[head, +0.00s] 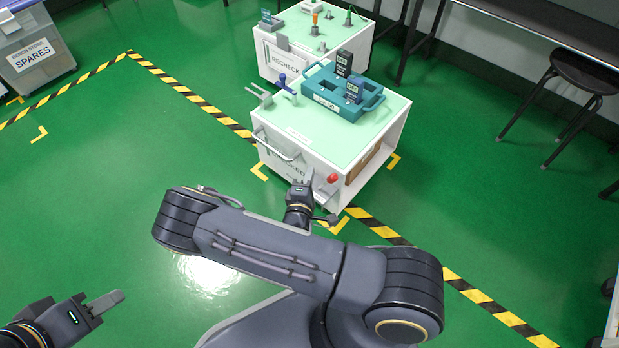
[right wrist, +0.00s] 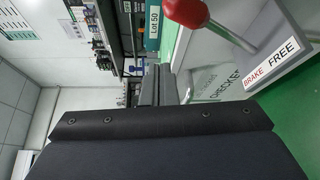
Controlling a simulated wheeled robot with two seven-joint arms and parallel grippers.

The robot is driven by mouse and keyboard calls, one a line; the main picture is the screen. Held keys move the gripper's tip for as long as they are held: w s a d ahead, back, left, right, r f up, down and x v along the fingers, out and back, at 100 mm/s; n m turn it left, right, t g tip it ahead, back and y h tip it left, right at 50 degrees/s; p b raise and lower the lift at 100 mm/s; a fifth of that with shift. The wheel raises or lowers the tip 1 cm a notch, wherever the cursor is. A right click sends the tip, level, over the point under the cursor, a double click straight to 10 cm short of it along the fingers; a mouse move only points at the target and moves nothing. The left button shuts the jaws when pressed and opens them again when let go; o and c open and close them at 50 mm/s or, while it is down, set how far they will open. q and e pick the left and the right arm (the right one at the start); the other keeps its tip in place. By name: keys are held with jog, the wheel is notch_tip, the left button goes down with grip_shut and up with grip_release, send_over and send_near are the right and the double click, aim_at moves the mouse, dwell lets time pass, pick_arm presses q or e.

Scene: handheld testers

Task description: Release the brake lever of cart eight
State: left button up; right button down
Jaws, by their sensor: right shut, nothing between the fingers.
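The near cart (head: 285,160) is a white box with a pale green top and a front push handle (head: 275,145); no number eight is readable. Its brake lever has a red knob (head: 332,178) at the front right corner. In the right wrist view the red knob (right wrist: 187,11) sits on a metal rod above a grey plate (right wrist: 275,65) marked BRAKE and FREE. My right gripper (head: 302,183) is shut and empty, just left of the knob, apart from it. Its fingers (right wrist: 160,84) point toward the cart. My left gripper (head: 106,301) is far off at lower left; its opening is unclear.
A teal tray (head: 318,98) with dark testers stands on the cart top. A second cart (head: 315,30) stands behind. A spares bin (head: 33,55) is at upper left, a stool (head: 580,75) and bench at right. Green floor is open at left.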

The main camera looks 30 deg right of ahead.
jog(key=s+a+f+p, duration=0.1)
jog(key=s+a+f, duration=0.1)
jog(key=s+a, duration=0.3)
jog(key=shift+s+a, duration=0.15)
jog(key=shift+s, duration=0.6)
